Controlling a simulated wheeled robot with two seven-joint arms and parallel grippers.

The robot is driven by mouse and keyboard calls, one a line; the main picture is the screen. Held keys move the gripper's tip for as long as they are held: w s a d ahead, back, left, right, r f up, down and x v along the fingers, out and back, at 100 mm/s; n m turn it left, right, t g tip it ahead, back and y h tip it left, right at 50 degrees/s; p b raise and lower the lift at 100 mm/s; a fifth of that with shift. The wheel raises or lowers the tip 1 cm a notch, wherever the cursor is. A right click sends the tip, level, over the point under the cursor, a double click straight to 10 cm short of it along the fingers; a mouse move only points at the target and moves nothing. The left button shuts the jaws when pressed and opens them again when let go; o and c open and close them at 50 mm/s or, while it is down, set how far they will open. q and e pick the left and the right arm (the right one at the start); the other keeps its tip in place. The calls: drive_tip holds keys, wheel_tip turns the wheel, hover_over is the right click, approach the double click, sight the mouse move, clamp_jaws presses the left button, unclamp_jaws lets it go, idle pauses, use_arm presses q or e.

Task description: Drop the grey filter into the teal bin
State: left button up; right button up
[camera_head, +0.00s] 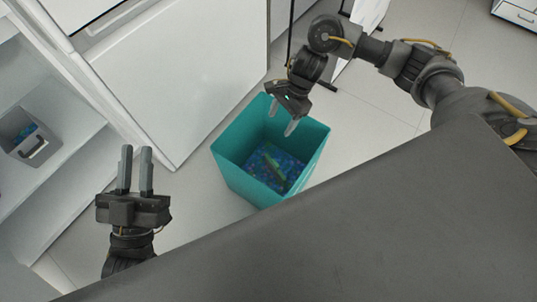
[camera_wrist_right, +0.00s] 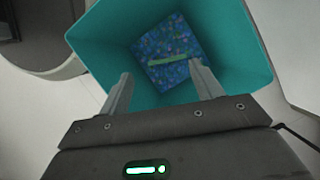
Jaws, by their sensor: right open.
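The teal bin (camera_head: 232,176) stands open on the floor at the middle of the head view. It also shows in the right wrist view (camera_wrist_right: 110,30). A blue speckled surface (camera_head: 262,165) lies inside it, with a thin green strip (camera_head: 274,168) on top. I cannot make out a grey filter in either view. My right gripper (camera_head: 281,120) is open and empty above the bin's far side. In the right wrist view its fingers (camera_wrist_right: 160,70) stand apart over the bin's opening. My left gripper (camera_head: 136,149) is open and empty, left of the bin and apart from it.
A white cabinet (camera_head: 190,80) stands behind and left of the bin. A grey container (camera_head: 30,135) with something blue in it sits on a shelf at the far left. Light floor (camera_head: 375,120) is clear to the right of the bin.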

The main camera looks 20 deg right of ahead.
use_arm(q)
wheel_tip(320, 180, down, 7)
drive_tip(key=w+a+g+y+p, duration=0.1)
drive_tip(key=g+y+p, duration=0.1)
drive_tip(key=g, duration=0.3)
drive_tip(key=shift+w+f+n+y+p, duration=0.2)
drive_tip(key=shift+n+y+p, duration=0.2)
drive_tip(key=shift+y, duration=0.5)
use_arm(e)
drive_tip(key=v, duration=1)
drive_tip(key=shift+r, duration=0.4)
use_arm(q)
drive_tip(key=shift+a, duration=0.1)
use_arm(e)
drive_tip(key=shift+d, duration=0.1)
